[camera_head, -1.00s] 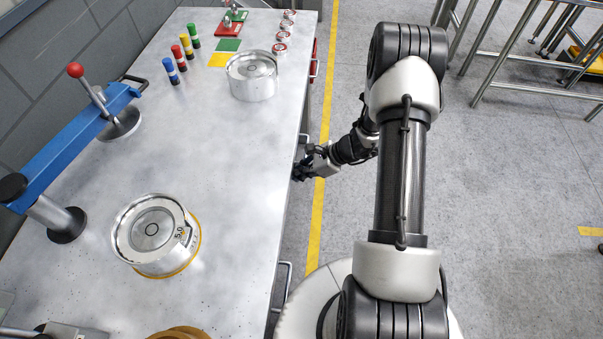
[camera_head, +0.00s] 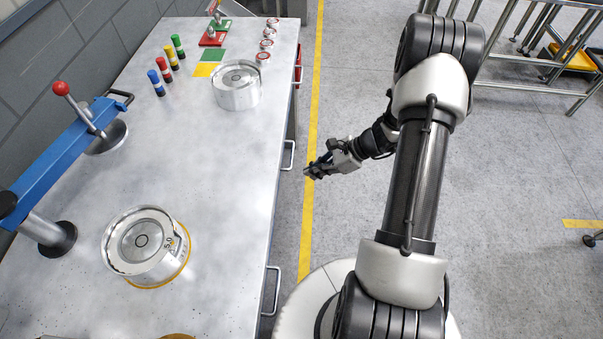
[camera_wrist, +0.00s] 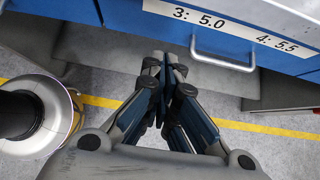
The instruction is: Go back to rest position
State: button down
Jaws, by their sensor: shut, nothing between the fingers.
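My gripper (camera_head: 308,173) hangs over the floor to the right of the workbench, near the yellow floor line, clear of the bench edge. It also shows in the wrist view (camera_wrist: 169,62), with its fingers together and nothing between them. My arm reaches up from my base and bends back down to the gripper, with nothing touching it.
A blue drawer front (camera_wrist: 220,32) with a handle faces the gripper. Floor right of the arm is clear up to metal frames.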

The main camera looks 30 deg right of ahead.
jog(key=shift+v, duration=1.05)
jog(key=s+a+r+n+g+h, duration=0.1)
jog(key=s+a+r+n, duration=0.2)
jog(key=a+r+n, duration=0.55)
jog(key=s+a+r+n+g+h, duration=0.2)
jog(key=a+r+n, duration=0.15)
jog(key=r, duration=0.95)
jog(key=s+a+r+n+t+h, duration=0.1)
jog(key=s+r+n+h, duration=0.1)
jog(key=s+r+n, duration=0.3)
jog(key=s+a+r+n+t+h, duration=0.2)
jog(key=s+r+n, duration=0.2)
jog(key=s+n, duration=0.3)
jog(key=s, duration=0.3)
jog(key=shift+s+a+r+h, duration=0.2)
jog(key=shift+a+r+h, duration=0.1)
jog(key=shift+r+h, duration=0.1)
